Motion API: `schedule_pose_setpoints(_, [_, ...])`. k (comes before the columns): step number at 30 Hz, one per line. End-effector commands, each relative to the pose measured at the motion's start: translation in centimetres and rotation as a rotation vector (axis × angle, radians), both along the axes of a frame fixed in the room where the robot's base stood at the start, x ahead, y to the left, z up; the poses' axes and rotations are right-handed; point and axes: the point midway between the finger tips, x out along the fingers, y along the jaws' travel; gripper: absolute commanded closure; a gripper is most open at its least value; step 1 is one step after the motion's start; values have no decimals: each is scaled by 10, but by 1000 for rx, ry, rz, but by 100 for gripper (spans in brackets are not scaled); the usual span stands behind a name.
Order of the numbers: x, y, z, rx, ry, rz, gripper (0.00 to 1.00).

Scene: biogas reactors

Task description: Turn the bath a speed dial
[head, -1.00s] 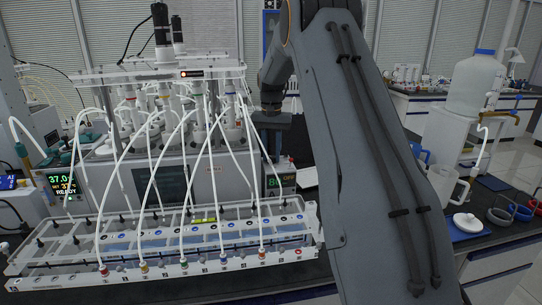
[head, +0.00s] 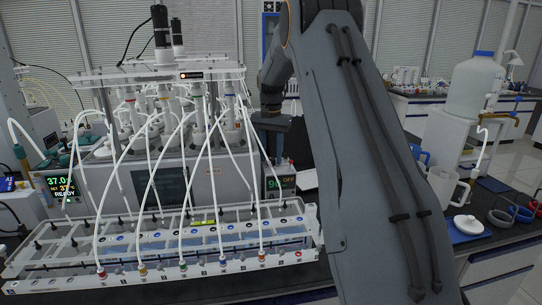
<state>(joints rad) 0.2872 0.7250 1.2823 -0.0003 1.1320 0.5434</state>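A small control unit with a lit green number and the word OFF (head: 281,183) stands at the right end of the reactor bath (head: 205,185). The number looks like 90, but it is small. I cannot make out the speed dial; it may be hidden near my gripper or too small to see. My gripper (head: 271,150) points down just above and behind this display. Its fingers are dark and small, so I cannot tell whether they are open or touching anything. My arm covers the area right of the display.
A clear rack (head: 180,262) with several white tubes stands in front of the bath. Another display (head: 61,187) at left reads about 37 and READY. A white jug (head: 446,190) and a white lid (head: 467,224) stand right of my arm.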

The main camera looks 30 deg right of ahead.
Motion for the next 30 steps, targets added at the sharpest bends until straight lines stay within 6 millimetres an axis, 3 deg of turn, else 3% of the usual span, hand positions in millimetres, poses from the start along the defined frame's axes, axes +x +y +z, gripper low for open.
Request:
schedule_pose_setpoints(11, [0,0,1,1,1,1,55])
schedule_pose_setpoints(24, [1,0,62,0,-1,0,55])
schedule_pose_setpoints(30, [0,0,76,1,1,0,55])
